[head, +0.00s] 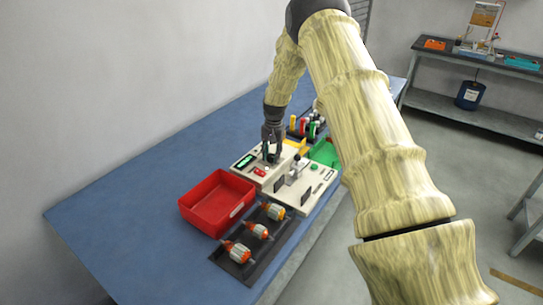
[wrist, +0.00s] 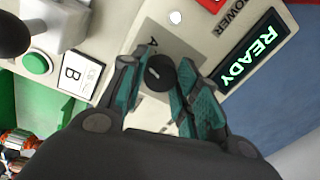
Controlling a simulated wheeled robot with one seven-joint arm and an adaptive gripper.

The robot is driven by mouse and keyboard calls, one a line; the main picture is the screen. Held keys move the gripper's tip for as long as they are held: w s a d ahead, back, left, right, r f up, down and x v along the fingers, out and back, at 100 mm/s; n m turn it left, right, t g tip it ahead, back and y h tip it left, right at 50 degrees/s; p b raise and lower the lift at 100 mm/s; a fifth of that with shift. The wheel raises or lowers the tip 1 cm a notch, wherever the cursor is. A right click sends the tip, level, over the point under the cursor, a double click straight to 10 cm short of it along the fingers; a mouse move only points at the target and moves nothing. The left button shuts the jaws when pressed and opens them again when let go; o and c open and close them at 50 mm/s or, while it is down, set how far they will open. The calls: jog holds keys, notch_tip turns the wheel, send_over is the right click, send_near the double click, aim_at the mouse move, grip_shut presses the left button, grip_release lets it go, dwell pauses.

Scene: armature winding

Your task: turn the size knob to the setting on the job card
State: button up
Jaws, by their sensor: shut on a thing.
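The size knob (wrist: 158,73) is a round black knob with a short white pointer mark, on a grey plate of the winding machine (wrist: 115,25). My gripper (wrist: 160,82) is shut on the knob, with a teal-padded finger on either side. A letter A is printed beside the knob; other marks around it are hidden by the fingers, so I cannot tell the setting exactly. A white card (wrist: 80,74) with a large letter B lies to the left in the wrist view. In the head view my gripper (head: 272,154) reaches down onto the machine and hides the knob.
The machine's display (wrist: 252,50) reads READY. A green button (wrist: 37,64) sits beyond the card. In the head view a red bin (head: 212,192) and a dark mat (head: 236,268) with orange armatures lie in front. A green bin (head: 325,153) stands behind; the blue tabletop (head: 120,215) is clear at left.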

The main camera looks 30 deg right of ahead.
jog(key=shift+f+n, duration=0.15)
jog(key=shift+n, duration=1.35)
jog(key=shift+d, duration=0.1)
jog(key=o, duration=1)
jog(key=shift+d, duration=0.1)
jog(key=shift+o, duration=0.2)
